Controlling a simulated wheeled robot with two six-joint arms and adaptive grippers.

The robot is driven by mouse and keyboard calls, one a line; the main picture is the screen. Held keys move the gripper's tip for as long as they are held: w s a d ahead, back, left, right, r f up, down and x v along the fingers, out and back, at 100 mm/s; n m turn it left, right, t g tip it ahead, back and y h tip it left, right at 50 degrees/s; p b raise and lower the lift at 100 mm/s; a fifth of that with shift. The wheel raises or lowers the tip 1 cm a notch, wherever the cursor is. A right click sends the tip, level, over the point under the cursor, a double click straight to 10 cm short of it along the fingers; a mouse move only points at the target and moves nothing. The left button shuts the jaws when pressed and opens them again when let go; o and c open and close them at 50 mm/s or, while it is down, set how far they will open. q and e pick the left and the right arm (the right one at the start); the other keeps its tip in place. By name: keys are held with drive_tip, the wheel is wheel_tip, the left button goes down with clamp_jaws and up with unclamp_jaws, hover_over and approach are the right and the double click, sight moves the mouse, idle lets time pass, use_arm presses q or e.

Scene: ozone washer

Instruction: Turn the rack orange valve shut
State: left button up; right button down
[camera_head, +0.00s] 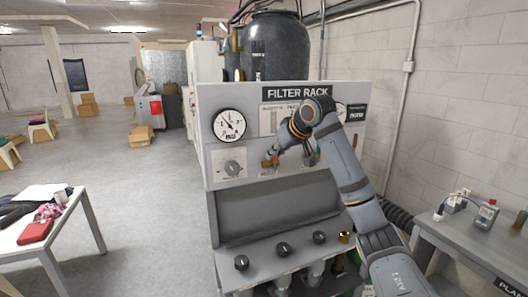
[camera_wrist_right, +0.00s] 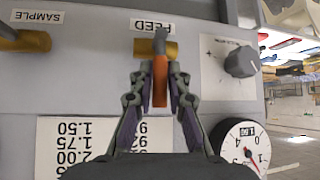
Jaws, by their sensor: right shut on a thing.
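The orange valve handle (camera_wrist_right: 160,82) is between the fingers of my right gripper (camera_wrist_right: 160,94) in the wrist view. The gripper is shut on it. The handle stands across its short brass pipe (camera_wrist_right: 171,50), beside the FEED label (camera_wrist_right: 152,25). In the head view my right gripper (camera_head: 277,154) is at the front panel of the filter rack (camera_head: 212,98), right of the knob, and the handle is hard to make out there. My left gripper is not in view.
A pressure gauge (camera_head: 229,125) and a black-grey knob (camera_head: 232,168) are left of the gripper. A second brass valve (camera_wrist_right: 25,40) has a SAMPLE label. Several knobs (camera_head: 283,249) line the rack's lower ledge. A bench (camera_head: 458,250) stands at right; open floor lies left.

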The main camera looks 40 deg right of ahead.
drive_tip(key=shift+a+f, duration=0.1)
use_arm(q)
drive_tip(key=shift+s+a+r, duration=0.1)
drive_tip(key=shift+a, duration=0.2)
use_arm(e)
drive_tip(key=c, duration=1.5)
unclamp_jaws()
drive_tip(key=shift+o, duration=1.1)
drive_tip(key=shift+w, duration=0.1)
drive_tip(key=shift+r, duration=0.2)
drive_tip(key=v, duration=1.1)
drive_tip(key=shift+s+r, duration=0.15)
drive_tip(key=shift+s, duration=0.1)
